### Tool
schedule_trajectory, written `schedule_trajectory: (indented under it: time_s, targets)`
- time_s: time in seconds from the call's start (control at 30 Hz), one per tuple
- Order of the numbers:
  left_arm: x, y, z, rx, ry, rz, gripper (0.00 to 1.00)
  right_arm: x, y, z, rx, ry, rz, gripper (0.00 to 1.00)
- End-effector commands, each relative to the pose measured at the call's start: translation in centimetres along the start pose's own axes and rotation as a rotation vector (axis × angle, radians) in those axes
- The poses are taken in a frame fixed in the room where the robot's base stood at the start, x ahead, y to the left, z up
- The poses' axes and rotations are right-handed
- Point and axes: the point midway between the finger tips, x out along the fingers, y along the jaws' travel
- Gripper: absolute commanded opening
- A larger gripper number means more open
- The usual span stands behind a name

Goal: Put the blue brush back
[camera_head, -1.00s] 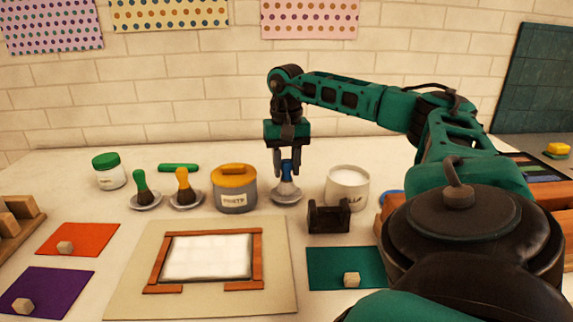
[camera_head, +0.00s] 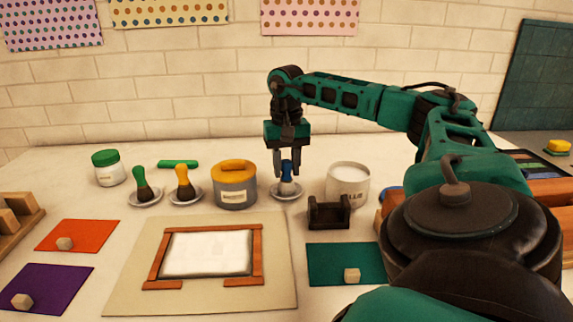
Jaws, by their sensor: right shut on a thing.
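The blue brush (camera_head: 287,172) stands about upright, with its dark bristle end down at the small white saucer (camera_head: 275,194). I cannot tell whether the bristles rest on the saucer or hang just above it. My right gripper (camera_head: 287,168) comes down from above with its fingers on both sides of the brush handle and is shut on it. My left gripper is not in view.
A green brush (camera_head: 143,188) and a yellow brush (camera_head: 183,182) stand on saucers to the left. A yellow-lidded pot (camera_head: 234,190) and a white tub (camera_head: 347,183) flank the blue brush. A dark holder (camera_head: 329,213) sits in front, right of a framed screen (camera_head: 208,253).

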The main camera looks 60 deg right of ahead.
Motion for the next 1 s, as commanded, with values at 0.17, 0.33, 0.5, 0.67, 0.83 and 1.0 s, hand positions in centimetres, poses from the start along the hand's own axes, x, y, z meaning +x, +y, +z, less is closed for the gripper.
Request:
schedule_trajectory:
  time_s: [0.17,0.33,0.5,0.67,0.83,1.0]
  targets:
    - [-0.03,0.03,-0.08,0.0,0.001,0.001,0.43,-0.03,0.01,0.0,0.0,0.0,0.0,0.37]
    - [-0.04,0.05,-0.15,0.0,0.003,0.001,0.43,-0.03,0.01,0.0,0.0,0.0,0.0,0.53]
    - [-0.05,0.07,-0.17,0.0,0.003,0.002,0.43,-0.03,0.01,0.0,0.0,0.0,0.0,0.64]
    - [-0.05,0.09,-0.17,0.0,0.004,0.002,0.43,-0.02,0.01,0.0,0.0,0.0,0.0,0.68]
    - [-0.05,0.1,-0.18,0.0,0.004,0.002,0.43,-0.02,0.0,0.0,0.0,0.0,0.0,0.85]
    - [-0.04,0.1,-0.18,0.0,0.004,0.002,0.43,-0.02,0.0,0.0,0.0,0.0,0.0,0.89]
